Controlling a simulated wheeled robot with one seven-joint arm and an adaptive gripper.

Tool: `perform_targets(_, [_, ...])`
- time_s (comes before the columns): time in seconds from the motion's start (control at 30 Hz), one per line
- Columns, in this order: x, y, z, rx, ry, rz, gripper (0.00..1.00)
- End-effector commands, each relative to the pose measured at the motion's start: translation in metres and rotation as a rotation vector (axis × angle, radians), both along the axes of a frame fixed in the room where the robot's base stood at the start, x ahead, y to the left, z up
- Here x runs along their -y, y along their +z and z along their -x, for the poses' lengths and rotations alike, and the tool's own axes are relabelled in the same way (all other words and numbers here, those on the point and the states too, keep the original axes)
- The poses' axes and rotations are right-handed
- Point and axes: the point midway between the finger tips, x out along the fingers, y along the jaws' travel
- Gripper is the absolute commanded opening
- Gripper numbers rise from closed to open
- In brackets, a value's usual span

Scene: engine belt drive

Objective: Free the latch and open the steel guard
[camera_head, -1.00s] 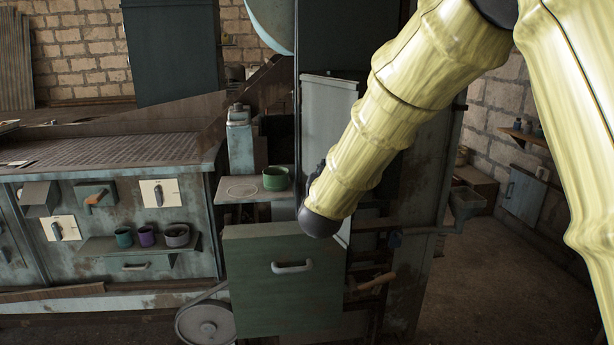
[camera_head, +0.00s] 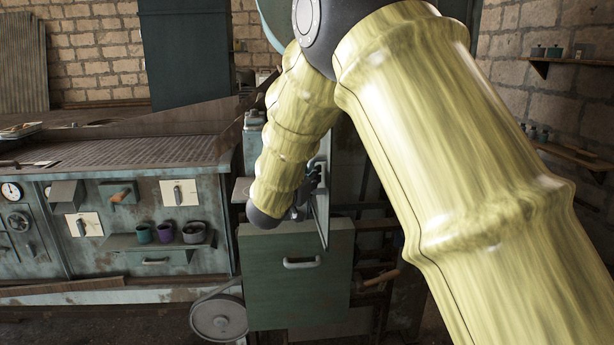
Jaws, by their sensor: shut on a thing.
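The steel guard (camera_head: 323,222) is a pale grey panel, seen nearly edge-on above the green front panel, standing out from the machine towards me. My gripper (camera_head: 309,184) is at the guard's left side, its dark fingers shut at the guard, apparently on its handle. My arm hides part of the gripper and the exact hold. I cannot make out the latch for certain. A lever with a wooden grip (camera_head: 380,279) sticks out at the machine's lower right.
The green panel (camera_head: 295,292) with a pale handle stands below the guard, with a pulley wheel (camera_head: 218,318) at its lower left. A bench with a small shelf (camera_head: 160,242) of several cups is at left. My arm fills much of the right.

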Motion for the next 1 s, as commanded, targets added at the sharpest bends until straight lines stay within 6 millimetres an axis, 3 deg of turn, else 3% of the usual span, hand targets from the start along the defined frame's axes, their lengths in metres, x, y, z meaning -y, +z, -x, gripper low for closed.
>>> perform_targets(0.27, [0.004,0.002,0.000,0.003,-0.004,0.001,0.00])
perform_targets(0.3, [0.004,0.002,0.000,0.003,-0.004,0.001,0.22])
perform_targets(0.4, [0.003,0.002,0.000,0.002,-0.003,0.000,0.39])
perform_targets(0.77, [0.000,0.002,0.000,0.001,0.001,0.000,0.39])
perform_targets(1.0, [0.000,0.030,0.000,0.005,0.001,0.000,0.39])
